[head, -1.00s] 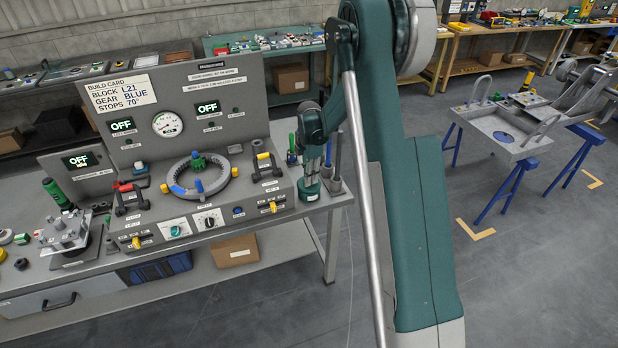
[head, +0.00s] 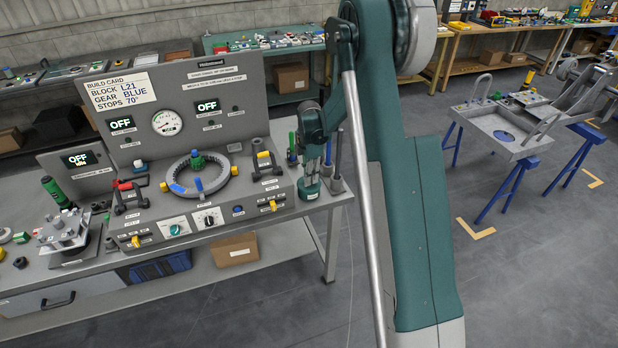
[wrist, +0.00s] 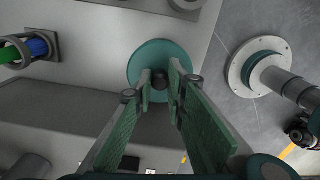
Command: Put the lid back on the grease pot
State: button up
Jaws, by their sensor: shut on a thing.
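The grease pot (head: 309,192) is a small teal pot at the right end of the grey bench in the head view. Its round teal lid (wrist: 140,62) shows from above in the wrist view, with a dark knob (wrist: 160,80) at its centre. My gripper (wrist: 161,84) is shut on this knob. In the head view my gripper (head: 312,176) points down right above the pot. The lid hides the pot in the wrist view. I cannot tell whether the lid rests fully on the rim.
A holder (wrist: 45,45) with blue and green handles stands close left in the wrist view. A control panel with a toothed ring (head: 224,183) lies left of the pot. The bench's right edge is close, with open floor (head: 520,270) beyond.

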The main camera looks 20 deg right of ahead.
jog(key=shift+f, duration=0.15)
jog(key=o, duration=1)
notch_tip(320, 180, up, 12)
jog(key=shift+r, duration=0.1)
dwell(0.3)
dwell(0.4)
